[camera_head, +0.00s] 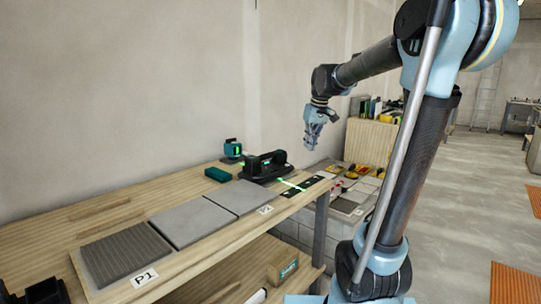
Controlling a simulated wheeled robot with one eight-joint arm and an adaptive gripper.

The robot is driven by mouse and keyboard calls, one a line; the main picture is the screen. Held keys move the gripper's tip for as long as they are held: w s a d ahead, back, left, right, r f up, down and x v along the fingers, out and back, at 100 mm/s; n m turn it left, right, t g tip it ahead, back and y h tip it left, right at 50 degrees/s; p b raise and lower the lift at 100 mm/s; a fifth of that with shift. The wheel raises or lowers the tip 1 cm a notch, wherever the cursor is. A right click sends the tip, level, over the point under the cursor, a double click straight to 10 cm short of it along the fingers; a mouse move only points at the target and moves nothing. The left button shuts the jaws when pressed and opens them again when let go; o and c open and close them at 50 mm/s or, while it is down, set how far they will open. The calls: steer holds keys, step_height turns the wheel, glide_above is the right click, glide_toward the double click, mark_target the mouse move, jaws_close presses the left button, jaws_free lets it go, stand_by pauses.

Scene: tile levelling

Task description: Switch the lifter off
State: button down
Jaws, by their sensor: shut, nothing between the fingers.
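The lifter looks to be the black handled device (263,166) on the far part of the wooden bench. It stands at the far end of the row of grey tiles, and its switch is too small to make out. My gripper (310,146) hangs in the air to the right of the lifter and higher than it, apart from it. Its fingers are shut with nothing between them. My arm comes down to it from the upper right.
Grey tiles (193,222) lie along the wooden bench (60,232), with a dark ribbed tile (125,256) nearest. Shelves with goods stand beyond, and the floor at right is open.

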steer(key=w+a+r+n, duration=0.1)
steer(key=w+a+n, duration=0.1)
steer(key=w+a, duration=0.5)
steer(key=w+a+r+n+y, duration=0.1)
steer(key=w+a, duration=0.6)
steer(key=w, duration=0.8)
steer(key=shift+a+n, duration=0.4)
steer(key=shift+n, duration=0.1)
steer(key=shift+f, duration=0.2)
steer(key=x, duration=0.8)
steer(key=s+x, duration=0.1)
steer(key=x, duration=0.3)
steer(key=shift+d+f, duration=0.15)
steer(key=shift+f, duration=0.05)
steer(key=shift+s+f, duration=0.1)
steer(key=shift+f, duration=0.65)
